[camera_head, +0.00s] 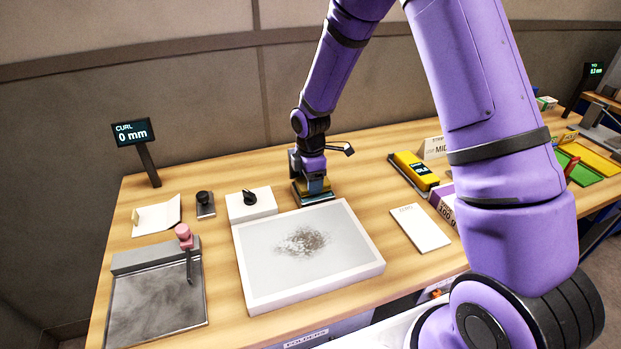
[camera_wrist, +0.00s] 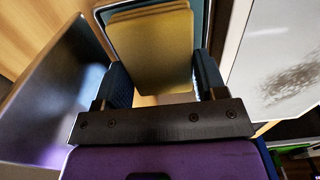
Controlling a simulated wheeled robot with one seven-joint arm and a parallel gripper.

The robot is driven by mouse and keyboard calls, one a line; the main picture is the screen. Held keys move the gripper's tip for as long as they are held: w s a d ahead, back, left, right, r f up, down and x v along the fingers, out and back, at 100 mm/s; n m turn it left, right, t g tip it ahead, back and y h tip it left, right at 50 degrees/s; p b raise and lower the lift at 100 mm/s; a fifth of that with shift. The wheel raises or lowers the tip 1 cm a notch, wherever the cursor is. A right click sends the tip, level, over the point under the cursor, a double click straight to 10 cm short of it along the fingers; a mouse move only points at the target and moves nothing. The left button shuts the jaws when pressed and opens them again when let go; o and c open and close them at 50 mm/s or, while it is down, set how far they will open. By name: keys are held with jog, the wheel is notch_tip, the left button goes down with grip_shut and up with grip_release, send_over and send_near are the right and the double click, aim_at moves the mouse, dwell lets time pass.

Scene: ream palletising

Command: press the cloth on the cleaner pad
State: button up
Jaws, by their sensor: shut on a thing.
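My gripper (camera_head: 314,186) points down at the back of the table, just behind the white light box. In the wrist view its two dark fingers (camera_wrist: 160,88) are shut on a folded yellow cloth (camera_wrist: 155,45). The cloth also shows as a thin yellow edge in the head view (camera_head: 297,189). Below it lies a dark, flat pad with a pale rim (camera_head: 318,201), probably the cleaner pad. The cloth is over this pad; I cannot tell whether it touches. The gripper hides most of the cloth and pad in the head view.
The white box (camera_head: 360,273) with a grey smudge stands close in front. A white block with a black knob (camera_head: 251,204) is to the left. A grey plate with a pink-knobbed lever (camera_head: 155,300) is front left. A yellow device (camera_head: 414,170) and white card (camera_head: 420,228) are right.

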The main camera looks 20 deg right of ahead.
jog(key=shift+f, duration=0.35)
dwell(1.1)
jog(key=shift+r, duration=3.5)
